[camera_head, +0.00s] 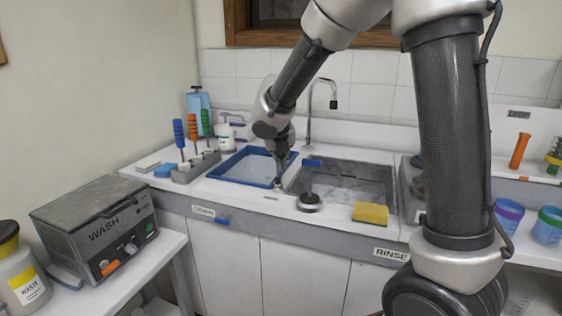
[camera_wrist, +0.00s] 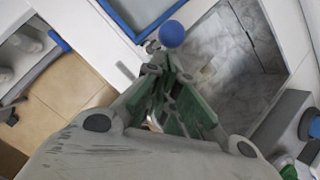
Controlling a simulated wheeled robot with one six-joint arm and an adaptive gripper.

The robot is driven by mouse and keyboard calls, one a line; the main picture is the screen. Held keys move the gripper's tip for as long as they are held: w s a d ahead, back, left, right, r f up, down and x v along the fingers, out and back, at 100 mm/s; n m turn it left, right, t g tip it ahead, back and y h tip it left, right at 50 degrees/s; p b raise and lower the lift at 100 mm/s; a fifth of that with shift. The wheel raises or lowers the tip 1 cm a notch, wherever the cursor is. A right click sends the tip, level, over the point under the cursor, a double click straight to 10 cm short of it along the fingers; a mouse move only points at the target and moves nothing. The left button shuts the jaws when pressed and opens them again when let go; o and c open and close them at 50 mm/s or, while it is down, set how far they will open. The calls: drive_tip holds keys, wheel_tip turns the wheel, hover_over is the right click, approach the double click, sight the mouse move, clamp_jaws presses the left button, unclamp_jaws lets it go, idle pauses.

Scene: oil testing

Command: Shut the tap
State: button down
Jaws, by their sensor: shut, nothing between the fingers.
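A tall grey gooseneck tap (camera_head: 330,85) stands behind the sink (camera_head: 345,182), its spout bent over toward the right. A dark post (camera_head: 309,185) with a blue bar handle (camera_head: 312,162) rises from a round base (camera_head: 309,205) on the front rim. I cannot tell whether this handle works the tap. My gripper (camera_head: 279,183) is shut and empty, pointing down just left of that post, near the counter top. In the wrist view a blue round end (camera_wrist: 172,33) shows just beyond my fingertips (camera_wrist: 163,62); contact cannot be told.
A blue-rimmed basin (camera_head: 250,167) lies left of the sink. A yellow sponge (camera_head: 371,213) sits on the front rim at right. A rack (camera_head: 196,166) with coloured-handled tools stands at left. A small blue handle (camera_head: 222,220) is on the counter front. A wash unit (camera_head: 98,228) stands at lower left.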

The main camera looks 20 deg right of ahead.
drive_tip(key=shift+w+d+r, duration=0.25)
drive_tip(key=shift+w+r, duration=0.15)
drive_tip(key=shift+w, duration=0.35)
drive_tip(key=shift+r, duration=0.1)
drive_tip(key=shift+a, duration=0.1)
